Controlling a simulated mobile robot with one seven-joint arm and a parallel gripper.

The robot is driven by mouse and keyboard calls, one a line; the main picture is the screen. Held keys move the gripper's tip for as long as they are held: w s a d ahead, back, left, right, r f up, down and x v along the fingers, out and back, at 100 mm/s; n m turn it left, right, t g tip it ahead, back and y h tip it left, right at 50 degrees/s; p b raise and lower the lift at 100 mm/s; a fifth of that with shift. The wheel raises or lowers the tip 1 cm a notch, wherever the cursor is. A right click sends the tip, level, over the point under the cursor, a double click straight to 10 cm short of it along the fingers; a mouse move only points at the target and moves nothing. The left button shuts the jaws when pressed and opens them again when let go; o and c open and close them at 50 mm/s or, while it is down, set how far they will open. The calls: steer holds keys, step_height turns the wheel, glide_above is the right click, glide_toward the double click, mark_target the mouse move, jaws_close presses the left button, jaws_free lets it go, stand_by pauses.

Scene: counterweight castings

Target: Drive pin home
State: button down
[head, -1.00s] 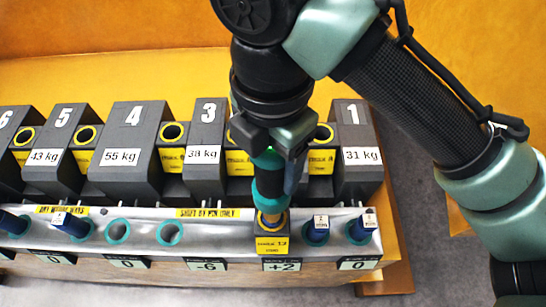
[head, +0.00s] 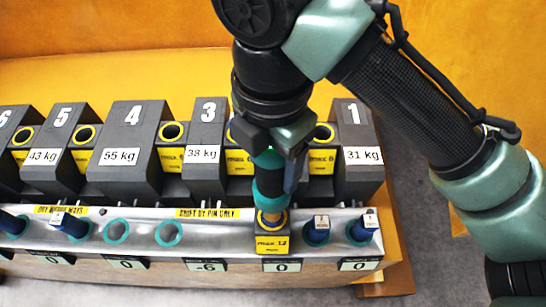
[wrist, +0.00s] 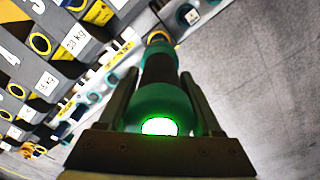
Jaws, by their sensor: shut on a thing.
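My gripper (head: 274,165) is shut on a teal-and-black pin (head: 268,188), which stands nearly upright at the front rail. The pin's orange lower part meets the yellow ring of a dark block with a yellow label (head: 272,243); its lowest end is hidden. In the wrist view the pin (wrist: 162,95) points away between the two fingers, with a bright green light at its near end. The small display (head: 282,265) below the block reads 0. The casting behind my gripper is mostly hidden.
Grey numbered castings, including casting 3 (head: 207,125) and casting 1 (head: 355,125), stand behind the metal rail (head: 200,228). Blue pins (head: 317,232) (head: 362,230) stand close on the right. Empty teal-ringed holes (head: 169,233) lie to the left.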

steer(key=shift+f, duration=0.1)
steer(key=shift+w+f+b, duration=0.1)
steer(key=shift+f+b, duration=0.2)
steer(key=shift+w, duration=0.1)
steer(key=shift+f+b, duration=0.45)
steer(key=shift+f, duration=0.35)
stand_by(0.6)
steer(key=shift+f, duration=0.1)
step_height(320, 180, up, 10)
steer(key=p, duration=1)
steer(key=shift+r, duration=0.2)
steer(key=shift+f, duration=0.1)
stand_by(0.3)
